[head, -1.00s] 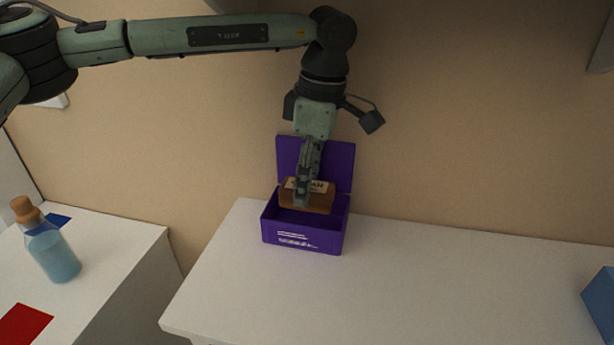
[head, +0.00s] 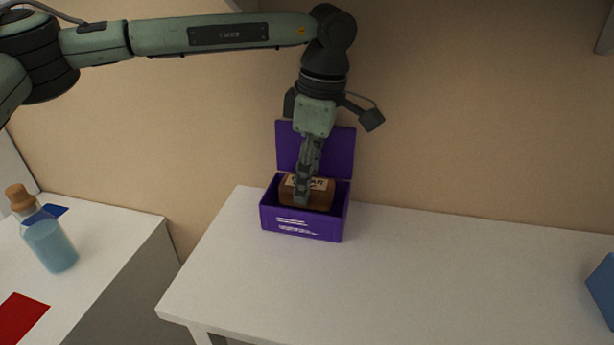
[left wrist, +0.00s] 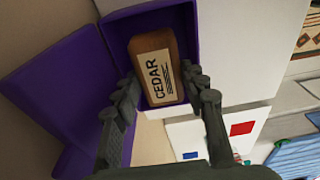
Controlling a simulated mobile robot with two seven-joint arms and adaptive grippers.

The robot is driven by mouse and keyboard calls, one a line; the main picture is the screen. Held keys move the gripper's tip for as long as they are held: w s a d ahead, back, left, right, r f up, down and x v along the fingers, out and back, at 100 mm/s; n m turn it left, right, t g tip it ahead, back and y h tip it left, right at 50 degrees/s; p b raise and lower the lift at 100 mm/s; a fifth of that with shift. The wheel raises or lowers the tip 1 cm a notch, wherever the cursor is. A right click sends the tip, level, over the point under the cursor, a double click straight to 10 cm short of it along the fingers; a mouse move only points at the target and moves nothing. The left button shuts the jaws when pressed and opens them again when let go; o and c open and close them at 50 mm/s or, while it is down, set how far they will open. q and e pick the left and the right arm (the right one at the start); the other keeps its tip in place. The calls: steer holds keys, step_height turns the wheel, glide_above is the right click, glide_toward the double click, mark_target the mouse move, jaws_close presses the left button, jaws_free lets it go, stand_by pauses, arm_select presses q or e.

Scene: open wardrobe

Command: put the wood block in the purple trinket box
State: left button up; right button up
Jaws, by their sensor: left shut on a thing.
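The purple trinket box (head: 303,225) stands on the white surface with its lid (head: 338,150) raised at the back. The brown wood block (head: 320,194) with a pale label sits low within the box opening; whether it touches the box floor is hidden. My left gripper (head: 303,195) points down into the box and is shut on the block. In the left wrist view the block (left wrist: 157,85), labelled CEDAR, lies between the fingers (left wrist: 160,95), with the box (left wrist: 120,42) around it. My right gripper is not in view.
The white surface (head: 400,270) is clear to the right, up to a blue object (head: 602,290) at the edge. A lower white surface at left holds a corked bottle (head: 50,246), a red patch (head: 18,318) and a blue patch (head: 55,211). A tan wall stands close behind.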

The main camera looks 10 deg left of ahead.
arm_select(q)
steer(key=o, duration=1.3)
steer(key=shift+c, duration=0.2)
steer(key=shift+r, duration=0.15)
